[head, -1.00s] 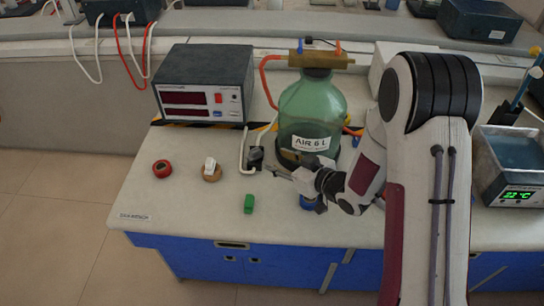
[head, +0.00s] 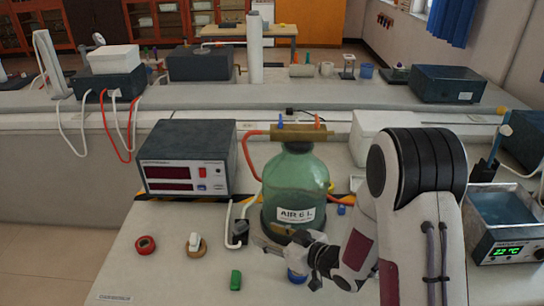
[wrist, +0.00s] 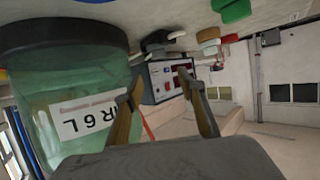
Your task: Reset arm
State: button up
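My gripper (head: 272,243) is in front of the lower part of the green glass bottle labelled AIR 6 L (head: 296,190), its arm reaching in from the right. In the wrist view my gripper (wrist: 156,80) has its two fingers spread apart with nothing between them. The bottle (wrist: 75,85) fills the left of that view, close beside one finger. I cannot tell whether they touch.
A dark meter box (head: 187,158) stands left of the bottle. A water bath (head: 505,215) stands at right.

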jog(key=shift+r, duration=0.1)
jog(key=s+d+r+m+h, duration=0.2)
jog(key=s+d+r+h, duration=0.25)
jog(key=d+r, duration=0.35)
jog(key=s+d+r+m+h, duration=0.3)
jog(key=s+d+r+h, duration=0.15)
jog(key=d+r, duration=0.35)
jog(key=s+d+r+m+g, duration=0.1)
jog(key=s+r+m+g, duration=0.1)
jog(key=s, duration=0.9)
jog(key=s+d+r+m+g, duration=0.1)
jog(key=s+r+m+g, duration=0.1)
jog(key=s, duration=0.9)
jog(key=shift+s+d+r+h, duration=0.15)
jog(key=shift+s+r+h, duration=0.05)
jog(key=shift+s+h, duration=0.1)
dwell(0.4)
